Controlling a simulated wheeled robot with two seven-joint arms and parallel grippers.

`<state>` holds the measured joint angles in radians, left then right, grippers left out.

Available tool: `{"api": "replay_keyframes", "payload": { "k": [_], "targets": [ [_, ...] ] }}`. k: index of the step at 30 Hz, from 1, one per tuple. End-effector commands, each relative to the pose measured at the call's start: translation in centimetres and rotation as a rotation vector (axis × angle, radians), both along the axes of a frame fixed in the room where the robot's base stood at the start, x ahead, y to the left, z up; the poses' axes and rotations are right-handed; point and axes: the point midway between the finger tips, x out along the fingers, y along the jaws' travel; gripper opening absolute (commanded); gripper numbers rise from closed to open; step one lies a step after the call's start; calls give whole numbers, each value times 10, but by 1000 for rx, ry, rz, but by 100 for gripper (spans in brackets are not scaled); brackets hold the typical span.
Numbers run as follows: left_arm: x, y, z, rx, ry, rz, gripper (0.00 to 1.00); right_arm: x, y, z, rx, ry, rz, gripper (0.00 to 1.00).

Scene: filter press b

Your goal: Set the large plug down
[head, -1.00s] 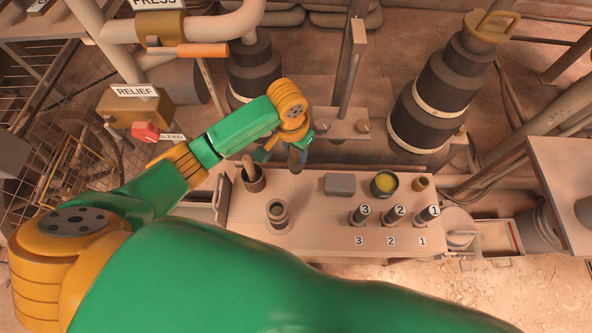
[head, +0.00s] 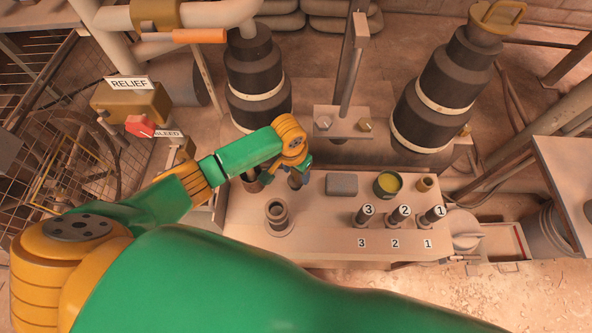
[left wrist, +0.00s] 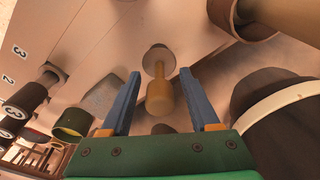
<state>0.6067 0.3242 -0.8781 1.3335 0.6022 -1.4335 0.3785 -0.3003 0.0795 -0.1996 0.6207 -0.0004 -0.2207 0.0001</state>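The large plug (left wrist: 160,94) shows in the left wrist view with a tan, rounded head and a greyish far end towards the bench top. In the head view its grey body (head: 297,180) is just below my left gripper (head: 287,170), at the bench's back left; its head is mostly hidden. My left gripper's blue fingers (left wrist: 160,88) are spread either side of the plug's head, with gaps visible on both sides. The plug looks upright on the bench, but contact at its base is hard to judge. My right gripper is not in view.
On the bench (head: 310,240) are a brown cup (head: 250,184), an upright pipe fitting (head: 278,216), a grey block (head: 342,184), a yellow-filled pot (head: 388,184) and numbered pegs (head: 398,216). Large dark cylinders (head: 257,80) stand behind. The bench's front middle is clear.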

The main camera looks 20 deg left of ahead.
Motion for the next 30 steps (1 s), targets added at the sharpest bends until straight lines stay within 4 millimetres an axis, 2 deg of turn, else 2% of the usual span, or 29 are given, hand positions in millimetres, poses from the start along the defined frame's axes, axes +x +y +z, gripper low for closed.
{"api": "replay_keyframes", "payload": {
  "k": [7, 10, 21, 25, 30],
  "targets": [
    [0, 0, 0, 0, 0, 0, 63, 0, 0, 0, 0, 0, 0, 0],
    [0, 0, 7, 0, 0, 0, 63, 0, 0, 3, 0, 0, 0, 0],
    [-10, 3, 94, -2, 0, 0, 63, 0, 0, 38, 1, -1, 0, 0],
    [-12, 3, 114, -1, -1, 0, 63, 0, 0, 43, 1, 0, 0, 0],
    [-14, 4, 124, -1, 1, 1, 63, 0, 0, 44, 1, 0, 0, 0]
  ]
}}
